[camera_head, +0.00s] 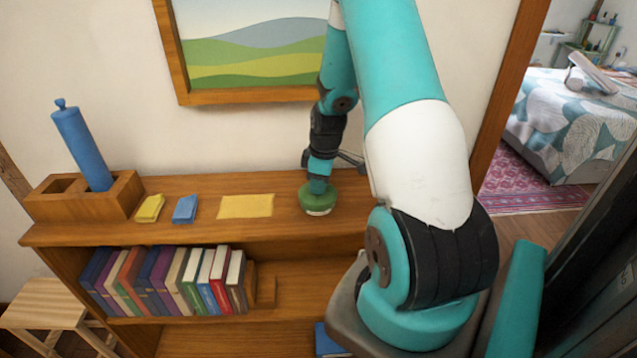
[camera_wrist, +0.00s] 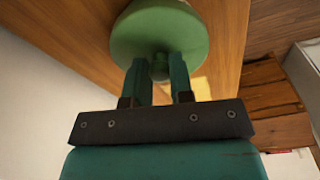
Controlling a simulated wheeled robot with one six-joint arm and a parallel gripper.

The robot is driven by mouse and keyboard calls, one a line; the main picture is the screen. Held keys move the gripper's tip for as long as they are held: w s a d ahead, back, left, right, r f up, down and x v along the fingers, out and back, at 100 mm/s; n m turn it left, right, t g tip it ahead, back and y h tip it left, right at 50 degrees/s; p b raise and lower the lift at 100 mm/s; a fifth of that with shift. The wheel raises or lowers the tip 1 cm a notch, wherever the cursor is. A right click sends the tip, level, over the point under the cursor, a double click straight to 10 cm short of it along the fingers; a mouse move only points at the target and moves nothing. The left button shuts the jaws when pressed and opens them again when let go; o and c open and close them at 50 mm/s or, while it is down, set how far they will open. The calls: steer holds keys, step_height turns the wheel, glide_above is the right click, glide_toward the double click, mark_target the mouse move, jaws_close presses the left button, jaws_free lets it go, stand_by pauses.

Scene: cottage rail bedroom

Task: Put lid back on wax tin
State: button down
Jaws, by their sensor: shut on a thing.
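The green round lid (camera_head: 320,197) is at the right part of the shelf top, below my gripper (camera_head: 318,186). In the wrist view my gripper (camera_wrist: 159,68) is shut on the small knob of the lid (camera_wrist: 160,30), one finger on each side. A pale band, which looks like the wax tin (camera_head: 318,212), shows just under the lid's front edge. The lid looks level and sits over this band. I cannot tell whether it is fully seated. The rest of the tin is hidden by the lid.
The wooden shelf top (camera_head: 255,185) holds a flat yellow cloth (camera_head: 246,206), a folded blue cloth (camera_head: 185,209), a folded yellow cloth (camera_head: 149,208) and a wooden holder (camera_head: 85,203) with a blue cylinder (camera_head: 82,145). A framed picture (camera_head: 250,50) hangs behind. Books (camera_head: 170,280) stand below.

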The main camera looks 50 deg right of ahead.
steer(key=shift+f+b, duration=0.35)
steer(key=shift+f, duration=0.15)
stand_by(1.1)
steer(key=c, duration=0.9)
jaws_free()
steer(key=shift+r, duration=0.1)
steer(key=r+b, duration=0.1)
steer(key=r, duration=0.4)
steer(key=s+r, duration=0.1)
steer(key=r, duration=0.5)
steer(key=s+d+r+b, duration=0.1)
steer(key=r, duration=0.5)
steer(key=shift+r+b, duration=0.1)
steer(key=shift+b, duration=0.25)
